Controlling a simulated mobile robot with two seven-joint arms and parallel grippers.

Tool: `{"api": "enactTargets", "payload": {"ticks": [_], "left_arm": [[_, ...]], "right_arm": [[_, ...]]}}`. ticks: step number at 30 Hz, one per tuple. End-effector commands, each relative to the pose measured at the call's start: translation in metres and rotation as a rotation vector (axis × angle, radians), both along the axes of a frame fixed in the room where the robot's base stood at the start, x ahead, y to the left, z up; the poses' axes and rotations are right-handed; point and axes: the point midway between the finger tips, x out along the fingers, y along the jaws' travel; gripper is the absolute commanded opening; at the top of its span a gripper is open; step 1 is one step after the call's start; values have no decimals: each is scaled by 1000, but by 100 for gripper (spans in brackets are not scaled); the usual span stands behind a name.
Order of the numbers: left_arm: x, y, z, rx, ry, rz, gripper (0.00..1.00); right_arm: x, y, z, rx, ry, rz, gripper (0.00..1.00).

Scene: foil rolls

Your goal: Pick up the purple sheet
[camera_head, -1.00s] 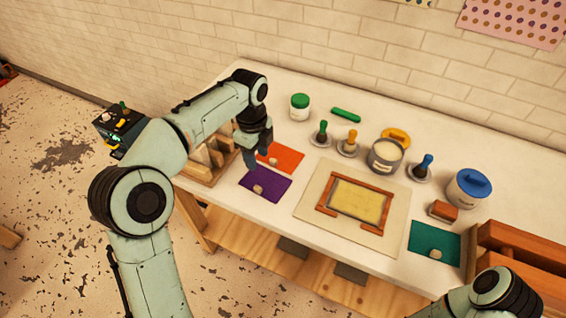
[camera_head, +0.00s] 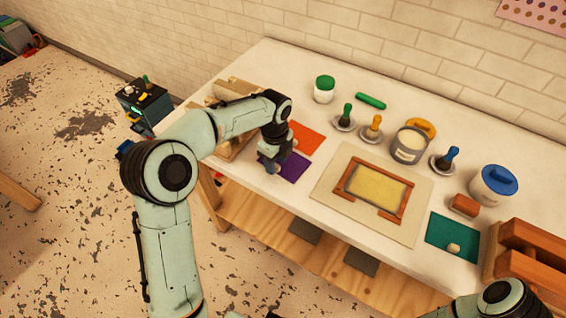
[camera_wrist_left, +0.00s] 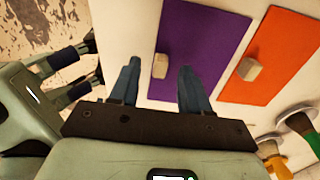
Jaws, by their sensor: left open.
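The purple sheet (camera_head: 291,171) lies flat on the white table, partly hidden by my left arm in the head view. In the left wrist view the purple sheet (camera_wrist_left: 207,38) shows with a small beige block (camera_wrist_left: 160,66) on it. My left gripper (camera_wrist_left: 157,72) is open, its two blue-grey fingers on either side of the block in that view; I cannot tell the height gap. In the head view my left gripper (camera_head: 271,166) is over the purple sheet. My right arm shows at the lower right, its gripper out of frame.
An orange sheet (camera_head: 305,138) lies beside the purple one, with its own beige block (camera_wrist_left: 249,69). A wooden rack (camera_head: 233,88) stands left, behind my arm. A framed yellow screen (camera_head: 378,186) lies to the right, with a teal sheet (camera_head: 452,233) beyond it.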

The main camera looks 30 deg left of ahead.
Motion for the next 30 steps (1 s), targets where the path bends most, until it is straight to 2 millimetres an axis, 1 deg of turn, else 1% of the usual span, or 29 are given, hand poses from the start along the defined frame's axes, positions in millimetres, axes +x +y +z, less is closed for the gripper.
{"api": "enactTargets", "payload": {"ticks": [1,3,9,10,11,12,14,15,25,28,30], "left_arm": [[0,0,-6,0,1,0,47],[0,0,-9,0,0,0,47],[0,0,-9,1,-1,0,47],[0,0,-9,1,-1,0,44],[0,0,-9,1,-1,0,34],[0,0,-9,1,-1,0,21],[0,0,-9,1,-1,0,1],[0,0,-9,1,-1,0,0],[1,0,-6,1,-2,1,0],[1,0,3,0,-5,1,0],[1,0,16,1,-6,1,0]], "right_arm": [[-1,0,-1,0,1,0,43],[-1,0,-1,0,1,0,43],[-1,0,-1,0,1,0,43],[-1,0,-1,0,1,0,43],[-1,0,-1,0,1,0,43],[-1,0,-1,0,1,0,43],[-1,0,-1,0,1,0,43],[-1,0,-1,0,1,0,43],[0,0,-1,0,0,0,43],[1,0,1,0,-1,0,43],[2,0,3,0,-2,0,43]]}}
